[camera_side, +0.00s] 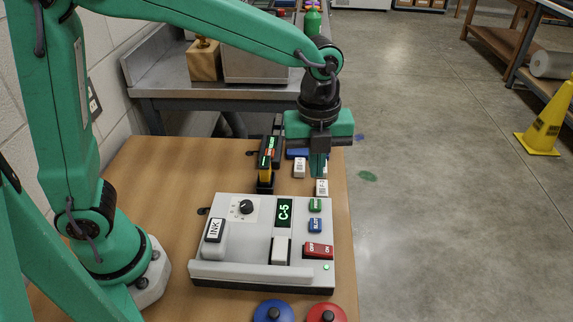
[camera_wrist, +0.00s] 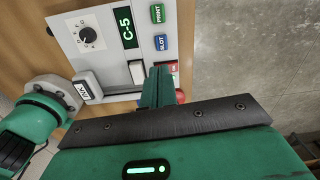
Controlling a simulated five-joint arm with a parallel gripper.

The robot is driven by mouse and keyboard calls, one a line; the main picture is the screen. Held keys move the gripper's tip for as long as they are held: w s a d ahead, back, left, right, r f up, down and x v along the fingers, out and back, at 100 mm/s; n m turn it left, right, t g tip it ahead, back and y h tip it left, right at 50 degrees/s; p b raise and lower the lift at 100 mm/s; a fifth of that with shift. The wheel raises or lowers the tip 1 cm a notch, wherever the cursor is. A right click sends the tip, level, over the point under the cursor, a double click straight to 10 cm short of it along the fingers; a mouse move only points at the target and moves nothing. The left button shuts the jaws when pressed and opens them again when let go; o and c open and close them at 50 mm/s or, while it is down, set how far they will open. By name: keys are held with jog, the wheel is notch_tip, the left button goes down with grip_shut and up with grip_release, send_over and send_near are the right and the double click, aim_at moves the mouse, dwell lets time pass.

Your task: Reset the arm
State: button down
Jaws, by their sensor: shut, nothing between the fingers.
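My green arm reaches over the wooden table from the left. My gripper (camera_side: 319,165) is shut and empty, pointing down above the table behind the right part of the grey machine (camera_side: 240,268). In the wrist view the closed fingers (camera_wrist: 158,85) cover part of the machine's front right. The machine has a black dial (camera_side: 246,207), a display reading C-5 (camera_side: 284,212), an INK block (camera_side: 215,230), a green button (camera_side: 315,205), a blue button (camera_side: 315,225) and a red block (camera_side: 318,250). I cannot tell the exact gap between fingertips and table.
A black and yellow device (camera_side: 266,165) stands behind the machine. Small white labelled blocks (camera_side: 299,168) lie near the gripper. The wooden table (camera_side: 160,185) is bare at left; open floor lies right.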

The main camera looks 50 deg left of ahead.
jog(key=s+a+r+n+t, duration=0.2)
jog(key=s+a+n, duration=0.5)
jog(key=n, duration=0.6)
jog(key=s+a+r+n+t, duration=0.3)
jog(key=s+a+n, duration=0.4)
jog(key=n, duration=0.5)
jog(key=shift+a+r+n, duration=0.4)
jog(key=shift+a+r, duration=0.1)
jog(key=shift+a, duration=0.75)
jog(key=shift+w, duration=0.1)
jog(key=w+d+f+m+g, duration=0.2)
jog(key=w+d+m, duration=0.5)
jog(key=m, duration=0.6)
jog(key=w+d+f+m+g, duration=0.3)
jog(key=w+d+m, duration=0.3)
jog(key=d+m, duration=0.4)
jog(key=shift+w+d+f+m, duration=0.15)
jog(key=shift+w+d+m, duration=0.2)
jog(key=shift+m, duration=1.65)
